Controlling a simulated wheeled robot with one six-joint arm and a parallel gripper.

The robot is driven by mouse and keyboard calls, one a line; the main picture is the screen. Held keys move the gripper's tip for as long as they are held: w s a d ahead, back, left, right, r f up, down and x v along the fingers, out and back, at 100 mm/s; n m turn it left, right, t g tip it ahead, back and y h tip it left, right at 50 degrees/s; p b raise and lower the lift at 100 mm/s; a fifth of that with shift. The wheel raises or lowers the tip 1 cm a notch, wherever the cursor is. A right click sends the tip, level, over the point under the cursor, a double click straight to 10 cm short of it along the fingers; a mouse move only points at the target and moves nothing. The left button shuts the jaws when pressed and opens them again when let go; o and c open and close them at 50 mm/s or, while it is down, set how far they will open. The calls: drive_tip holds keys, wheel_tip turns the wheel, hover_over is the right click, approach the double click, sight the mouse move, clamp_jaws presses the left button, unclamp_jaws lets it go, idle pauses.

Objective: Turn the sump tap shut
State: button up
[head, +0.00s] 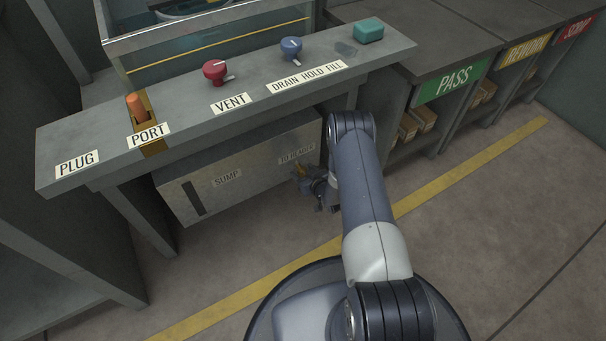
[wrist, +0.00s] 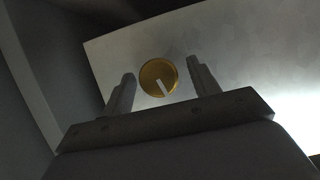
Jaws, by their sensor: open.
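The sump tap (wrist: 158,78) is a round brass-coloured knob with a white pointer line in the wrist view. It sits on the metal face of the sump box (head: 215,190). The line runs from the knob's middle down and slightly right in that picture. My gripper (wrist: 161,68) is open, with one finger on each side of the knob in the picture and a visible gap to both. I cannot tell how deep the knob lies between them. In the head view my gripper (head: 312,186) is at the right end of the box front, and a small yellowish part of the tap shows beside it.
Above the box is a bench shelf (head: 110,150) with a red vent knob (head: 215,70), a blue drain-hold-fill knob (head: 291,47), an orange plug (head: 136,104) in the port and a teal block (head: 369,30). Labelled bays stand right. Floor (head: 480,210) is clear at right.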

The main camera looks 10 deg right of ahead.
drive_tip(key=shift+w+a+f, duration=0.1)
drive_tip(key=shift+w, duration=0.15)
drive_tip(key=shift+c, duration=0.5)
drive_tip(key=c, duration=0.9)
drive_tip(key=shift+f+m+y+b, duration=0.15)
drive_tip(key=shift+m+y+b, duration=0.25)
drive_tip(key=shift+b, duration=0.45)
drive_tip(key=shift+m+y+b, duration=0.4)
drive_tip(key=shift+m, duration=0.3)
drive_tip(key=o, duration=1)
